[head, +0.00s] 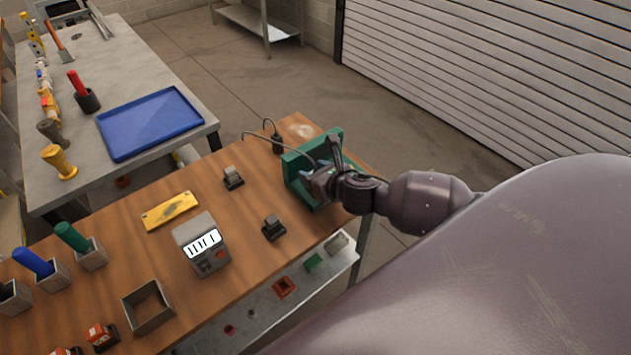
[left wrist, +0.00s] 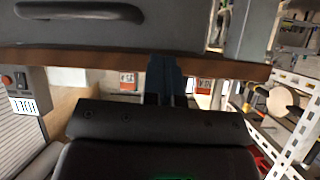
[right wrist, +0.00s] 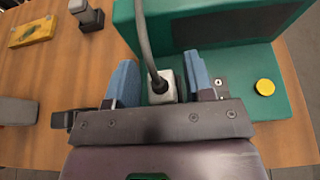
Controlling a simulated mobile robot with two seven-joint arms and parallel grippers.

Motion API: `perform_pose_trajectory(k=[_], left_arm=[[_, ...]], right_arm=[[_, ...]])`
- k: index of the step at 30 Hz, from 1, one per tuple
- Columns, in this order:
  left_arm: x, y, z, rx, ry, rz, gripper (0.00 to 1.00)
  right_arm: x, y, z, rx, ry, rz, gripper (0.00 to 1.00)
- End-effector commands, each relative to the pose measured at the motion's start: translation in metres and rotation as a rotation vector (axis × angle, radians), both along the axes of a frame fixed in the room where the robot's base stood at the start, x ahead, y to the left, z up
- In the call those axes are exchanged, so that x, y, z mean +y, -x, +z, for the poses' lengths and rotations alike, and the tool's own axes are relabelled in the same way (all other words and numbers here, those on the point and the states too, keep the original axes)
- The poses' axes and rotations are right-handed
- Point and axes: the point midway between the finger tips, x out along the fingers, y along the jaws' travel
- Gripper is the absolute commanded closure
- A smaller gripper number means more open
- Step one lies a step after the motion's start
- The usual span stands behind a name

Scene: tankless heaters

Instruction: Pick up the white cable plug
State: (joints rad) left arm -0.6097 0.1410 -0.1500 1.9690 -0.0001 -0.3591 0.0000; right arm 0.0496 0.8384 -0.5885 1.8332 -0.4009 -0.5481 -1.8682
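The white cable plug (right wrist: 165,88) shows in the right wrist view, with a thick grey cable (right wrist: 147,40) rising from it. It sits at the green device (right wrist: 222,55), which also stands at the table's far right end in the head view (head: 298,180). My right gripper (right wrist: 162,80) is open, its blue fingers on either side of the plug with small gaps. In the head view the right gripper (head: 314,174) is at the green device and hides the plug. My left gripper (left wrist: 166,70) has its fingers together and empty in the left wrist view; it is outside the head view.
The wooden table (head: 200,290) holds a grey meter (head: 203,245), a yellow plate (head: 170,211), two dark blocks (head: 273,227) and a square frame (head: 148,307). A yellow button (right wrist: 265,87) is right of the plug. A blue tray (head: 150,123) lies on another table.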

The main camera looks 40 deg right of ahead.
Motion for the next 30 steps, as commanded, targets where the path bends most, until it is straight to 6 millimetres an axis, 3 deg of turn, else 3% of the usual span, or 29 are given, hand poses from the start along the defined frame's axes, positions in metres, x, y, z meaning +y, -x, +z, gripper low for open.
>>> perform_pose_trajectory(k=[1,9,20,26,30], left_arm=[[0.000,0.000,0.000,0.000,0.000,0.000,1.00],[0.000,0.000,0.000,0.001,0.000,0.000,1.00],[0.000,0.001,0.001,0.001,0.000,0.000,1.00],[0.000,0.001,0.005,0.002,0.000,0.000,1.00],[0.000,0.003,0.006,0.006,0.000,0.001,1.00]], right_arm=[[0.000,0.000,0.000,0.000,0.000,0.000,0.60],[0.000,0.000,0.000,0.000,0.000,0.000,0.98],[-0.001,-0.001,0.011,-0.003,0.002,0.001,0.98],[-0.001,-0.001,0.048,-0.005,0.003,0.002,0.98],[0.000,-0.001,0.085,-0.005,0.003,0.004,0.98]])
